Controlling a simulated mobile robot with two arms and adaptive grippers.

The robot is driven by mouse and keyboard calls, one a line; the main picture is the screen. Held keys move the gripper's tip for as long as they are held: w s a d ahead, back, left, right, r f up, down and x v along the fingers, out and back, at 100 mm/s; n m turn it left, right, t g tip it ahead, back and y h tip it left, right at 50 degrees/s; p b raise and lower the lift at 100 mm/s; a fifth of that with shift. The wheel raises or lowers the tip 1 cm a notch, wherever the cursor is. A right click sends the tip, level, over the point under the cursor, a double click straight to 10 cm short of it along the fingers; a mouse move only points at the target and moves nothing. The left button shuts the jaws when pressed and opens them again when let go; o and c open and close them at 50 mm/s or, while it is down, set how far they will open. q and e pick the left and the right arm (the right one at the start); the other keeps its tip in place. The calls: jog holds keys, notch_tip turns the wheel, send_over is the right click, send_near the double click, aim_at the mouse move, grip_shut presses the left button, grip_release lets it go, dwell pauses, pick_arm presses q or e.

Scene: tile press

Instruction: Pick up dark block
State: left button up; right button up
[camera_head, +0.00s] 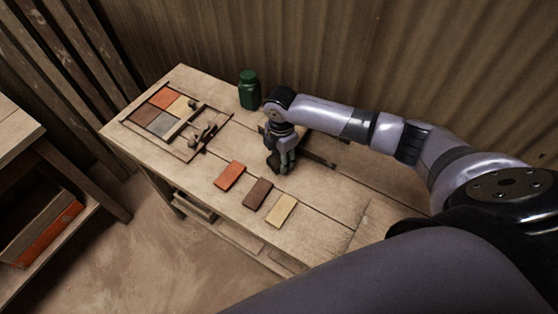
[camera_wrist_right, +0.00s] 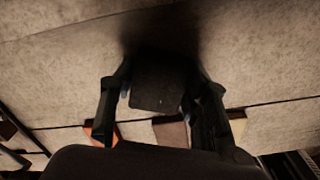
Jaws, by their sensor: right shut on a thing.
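My right gripper (camera_head: 281,165) points down over the table, behind the row of loose tiles. In the right wrist view the fingers (camera_wrist_right: 160,98) are shut on the dark block (camera_wrist_right: 157,84), which sits between them with a dark shadow on the wood around it. In the head view the block is hard to tell from the dark gripper. I cannot tell whether it touches the table. My left gripper is not in view.
An orange tile (camera_head: 230,175), a brown tile (camera_head: 258,194) and a cream tile (camera_head: 281,210) lie along the front of the wooden table (camera_head: 325,215). A framed tile press (camera_head: 190,152) holding coloured tiles is at left. A green jar (camera_head: 249,92) stands at the back.

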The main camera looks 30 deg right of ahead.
jog(key=shift+c, duration=0.7)
jog(key=shift+r, duration=0.1)
jog(key=shift+r, duration=0.25)
notch_tip(320, 180, up, 19)
jog(key=b, duration=0.2)
jog(key=shift+r, duration=0.2)
jog(key=o, duration=0.7)
jog(key=c, duration=0.5)
